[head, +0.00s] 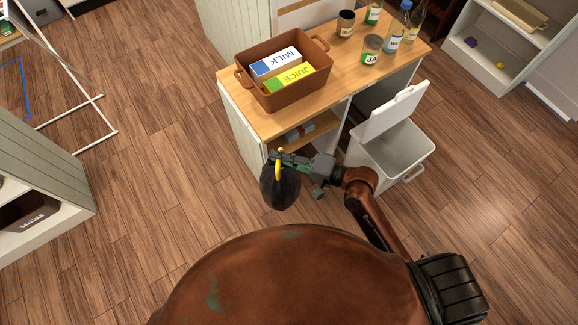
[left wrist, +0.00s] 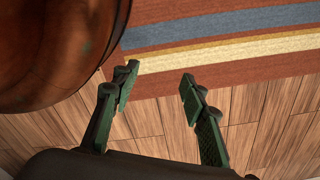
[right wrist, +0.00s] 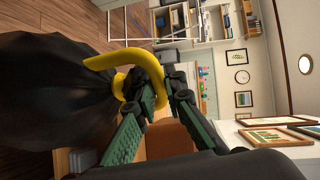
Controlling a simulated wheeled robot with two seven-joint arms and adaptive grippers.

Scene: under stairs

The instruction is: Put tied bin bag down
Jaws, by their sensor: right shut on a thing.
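The tied bin bag (head: 281,188) is black with a yellow tie, and it hangs from my right gripper (head: 280,158) above the wooden floor. In the right wrist view the bag (right wrist: 55,95) fills the left side, and the green fingers of my right gripper (right wrist: 163,92) are shut on its yellow tie (right wrist: 127,60). My left gripper (left wrist: 158,82) is open and empty in the left wrist view, over wooden floor and a striped rug. It does not show in the head view.
A white bin (head: 405,150) with its lid raised stands right of my right gripper. A wooden-topped counter (head: 275,122) holds a brown basket (head: 300,93) with cartons, plus jars and bottles. A low shelf unit (head: 75,205) stands at left. The floor (head: 165,165) between is clear.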

